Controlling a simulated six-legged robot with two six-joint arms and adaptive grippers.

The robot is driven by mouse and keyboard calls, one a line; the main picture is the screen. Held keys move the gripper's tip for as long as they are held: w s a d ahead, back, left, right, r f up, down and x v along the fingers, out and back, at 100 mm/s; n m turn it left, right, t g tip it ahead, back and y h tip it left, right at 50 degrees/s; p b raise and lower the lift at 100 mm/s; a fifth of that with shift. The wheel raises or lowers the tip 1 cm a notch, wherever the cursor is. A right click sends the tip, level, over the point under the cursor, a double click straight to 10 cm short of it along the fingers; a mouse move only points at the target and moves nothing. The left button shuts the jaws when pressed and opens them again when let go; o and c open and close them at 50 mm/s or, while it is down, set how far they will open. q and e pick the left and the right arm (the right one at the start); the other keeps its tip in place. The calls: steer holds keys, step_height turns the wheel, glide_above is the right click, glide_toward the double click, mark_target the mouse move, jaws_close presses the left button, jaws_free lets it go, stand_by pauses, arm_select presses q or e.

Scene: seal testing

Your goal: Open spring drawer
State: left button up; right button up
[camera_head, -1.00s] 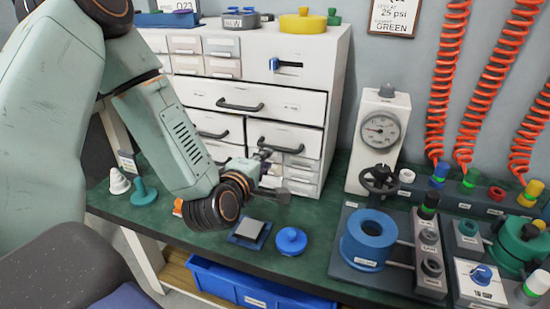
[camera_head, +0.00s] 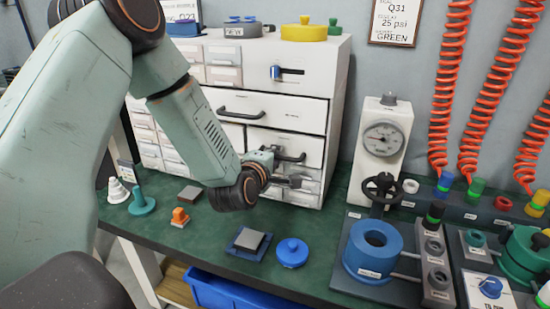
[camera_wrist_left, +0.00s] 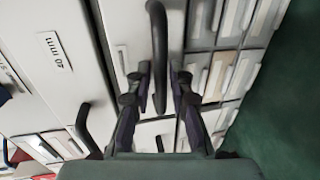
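The white drawer cabinet (camera_head: 338,90) stands at the back of the bench. My left gripper (camera_head: 290,170) is in front of its lower right drawer (camera_head: 312,148), which looks shut and has a dark handle (camera_head: 292,157). In the left wrist view, my left gripper (camera_wrist_left: 160,78) is open, with one finger on each side of a dark handle (camera_wrist_left: 158,45). Gaps show between the fingers and the handle; contact is not clear. No label that I can read names the spring drawer. My right gripper is in neither view.
A wide drawer handle (camera_head: 240,113) sits above, and small drawers (camera_wrist_left: 225,75) lie beside the gripped area. On the green bench are a blue lidded part (camera_head: 291,252), a grey block (camera_head: 249,240) and an orange part (camera_head: 180,217). A gauge stand (camera_head: 383,145) stands right.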

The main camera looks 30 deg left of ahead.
arm_select(q)
jaws_close()
stand_by(0.7)
